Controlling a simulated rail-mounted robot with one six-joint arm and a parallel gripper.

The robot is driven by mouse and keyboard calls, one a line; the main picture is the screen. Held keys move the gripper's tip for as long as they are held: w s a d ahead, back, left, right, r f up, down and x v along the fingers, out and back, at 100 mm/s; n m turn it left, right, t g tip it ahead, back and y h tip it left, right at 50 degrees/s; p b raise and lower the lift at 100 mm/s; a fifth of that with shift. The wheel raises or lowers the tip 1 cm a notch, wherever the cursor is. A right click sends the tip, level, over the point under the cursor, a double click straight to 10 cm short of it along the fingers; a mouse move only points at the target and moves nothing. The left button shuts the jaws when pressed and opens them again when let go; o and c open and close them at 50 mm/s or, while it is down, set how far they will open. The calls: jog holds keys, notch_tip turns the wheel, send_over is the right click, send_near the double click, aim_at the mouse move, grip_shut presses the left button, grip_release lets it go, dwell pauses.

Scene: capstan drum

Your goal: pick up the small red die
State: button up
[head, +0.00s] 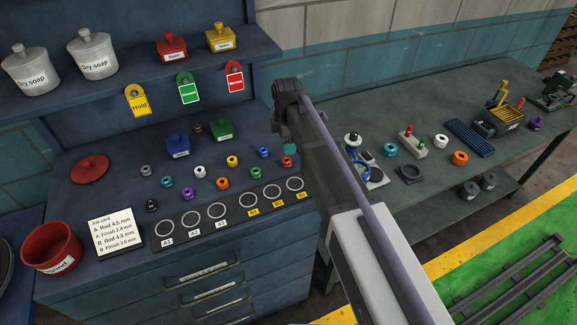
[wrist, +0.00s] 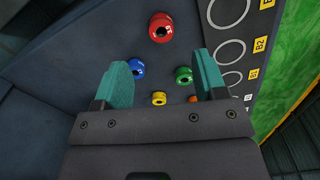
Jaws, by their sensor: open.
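The small red die (head: 287,163) is a short round piece with a dark hole. It sits on the blue bench top near its right side, just left of my arm. In the wrist view the red die (wrist: 160,27) lies beyond the fingertips, roughly centred between the lines of the two teal fingers. My gripper (wrist: 160,66) is open and empty, with its fingers apart and pointing toward the bench. It is not touching the red die. In the head view my arm hides much of the gripper.
A blue die (wrist: 136,68) and a green die (wrist: 183,75) lie close to the red one, with a yellow die (wrist: 158,97) behind. A ringed tray (head: 231,208) runs along the bench front. A shelf (head: 130,90) overhangs the back. A red bowl (head: 52,247) stands left.

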aim_at(287, 160)
notch_tip(287, 160, down, 8)
jog(key=b, duration=0.6)
jog(key=shift+f+b, duration=0.15)
jog(key=shift+b, duration=0.15)
jog(key=shift+s+r, duration=0.1)
jog(key=shift+r, duration=0.1)
jog(key=c, duration=1.1)
